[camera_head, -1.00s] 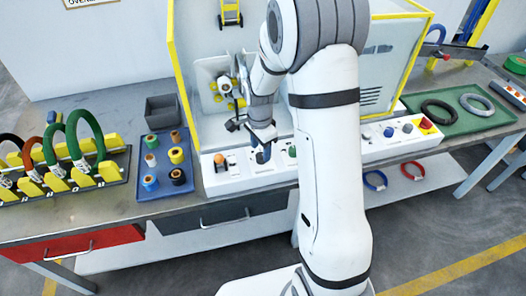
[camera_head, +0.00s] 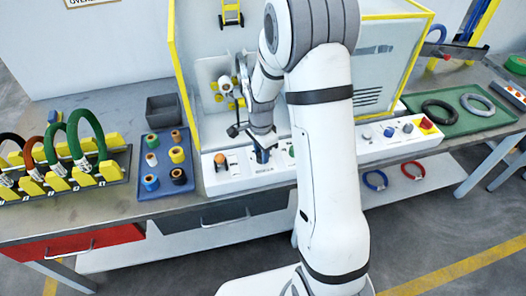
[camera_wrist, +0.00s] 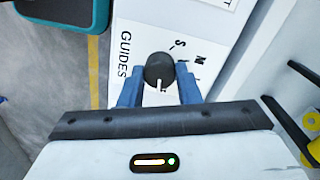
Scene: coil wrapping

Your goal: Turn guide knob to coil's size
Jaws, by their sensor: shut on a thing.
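The guide knob (camera_wrist: 157,66) is a dark round knob with a white pointer line, on a white panel marked GUIDES. In the wrist view its pointer faces down the picture, toward my palm, away from the letters S and M above and right of it. My gripper (camera_wrist: 160,73) has its blue fingers on both sides of the knob, shut on it. In the head view my gripper (camera_head: 262,155) is down at the white control panel (camera_head: 240,180), and the knob is hidden. Green and dark coils (camera_head: 86,127) stand in a yellow-blocked rack at left.
A blue tray of tape rolls (camera_head: 164,165) lies left of the panel. The yellow-framed machine (camera_head: 172,60) rises behind my arm. A red button (camera_head: 426,122) is on the panel's right. A green tray (camera_head: 468,122) holds a black and a grey ring.

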